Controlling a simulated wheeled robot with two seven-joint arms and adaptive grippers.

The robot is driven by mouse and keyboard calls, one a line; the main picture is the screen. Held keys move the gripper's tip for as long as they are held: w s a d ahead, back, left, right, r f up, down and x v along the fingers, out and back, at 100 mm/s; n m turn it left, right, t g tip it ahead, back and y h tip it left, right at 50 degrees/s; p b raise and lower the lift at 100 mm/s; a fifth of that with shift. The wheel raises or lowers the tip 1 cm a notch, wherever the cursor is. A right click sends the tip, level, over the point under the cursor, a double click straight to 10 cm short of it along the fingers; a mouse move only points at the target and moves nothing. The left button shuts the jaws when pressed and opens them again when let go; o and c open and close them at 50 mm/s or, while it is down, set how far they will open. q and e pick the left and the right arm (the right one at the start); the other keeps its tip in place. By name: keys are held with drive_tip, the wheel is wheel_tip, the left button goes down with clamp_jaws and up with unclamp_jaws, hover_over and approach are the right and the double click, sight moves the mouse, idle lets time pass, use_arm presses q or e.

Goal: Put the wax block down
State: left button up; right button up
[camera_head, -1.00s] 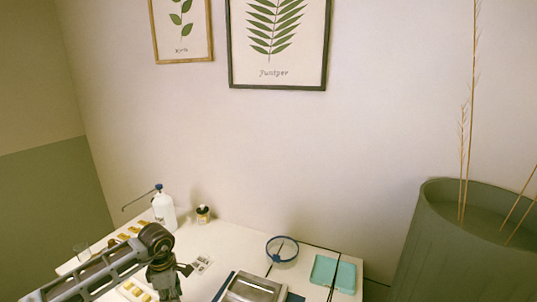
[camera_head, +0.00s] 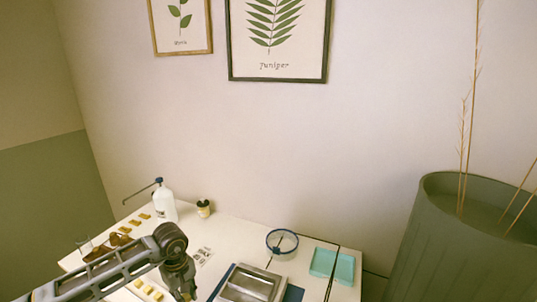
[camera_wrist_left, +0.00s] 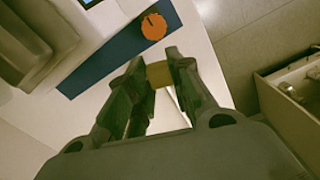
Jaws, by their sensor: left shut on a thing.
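The wax block (camera_wrist_left: 160,74) is a small tan-yellow block in the left wrist view. My left gripper (camera_wrist_left: 163,70) is shut on it, with one dark fingertip on each side. In that view the block shows over the pale table, a little below the edge of a blue mat (camera_wrist_left: 108,64); its height above the surface is hard to tell. In the head view my left gripper (camera_head: 187,289) is at the bottom edge, left of a metal device, and the block is hidden there. My right gripper is not in view.
An orange round piece (camera_wrist_left: 153,27) lies on the blue mat beside the metal device (camera_head: 252,284). A blue-rimmed round dish (camera_head: 282,242) and a turquoise tray (camera_head: 333,266) stand at right. A white bottle (camera_head: 165,206) and small jar (camera_head: 203,208) stand behind. An open box (camera_wrist_left: 290,95) is at right.

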use_arm(q)
drive_tip(key=shift+s+d+m, duration=0.15)
drive_tip(key=shift+d+m, duration=0.25)
drive_tip(key=shift+m, duration=0.5)
drive_tip(key=shift+s+d+f+m, duration=0.1)
drive_tip(key=shift+s+d+m, duration=0.15)
drive_tip(key=shift+m, duration=0.65)
drive_tip(key=shift+s+d+f+m, duration=0.15)
drive_tip(key=shift+d+m, duration=0.25)
drive_tip(key=shift+m, duration=0.5)
drive_tip(key=m, duration=0.1)
drive_tip(key=d+m, duration=0.1)
drive_tip(key=m, duration=0.1)
drive_tip(key=shift+s+d, duration=0.1)
drive_tip(key=shift+s, duration=0.3)
drive_tip(key=shift+s+d+f+m, duration=0.1)
drive_tip(key=shift+d+m, duration=0.05)
drive_tip(key=shift+m, duration=0.55)
drive_tip(key=shift+s+d+m, duration=0.1)
drive_tip(key=shift+m, duration=0.2)
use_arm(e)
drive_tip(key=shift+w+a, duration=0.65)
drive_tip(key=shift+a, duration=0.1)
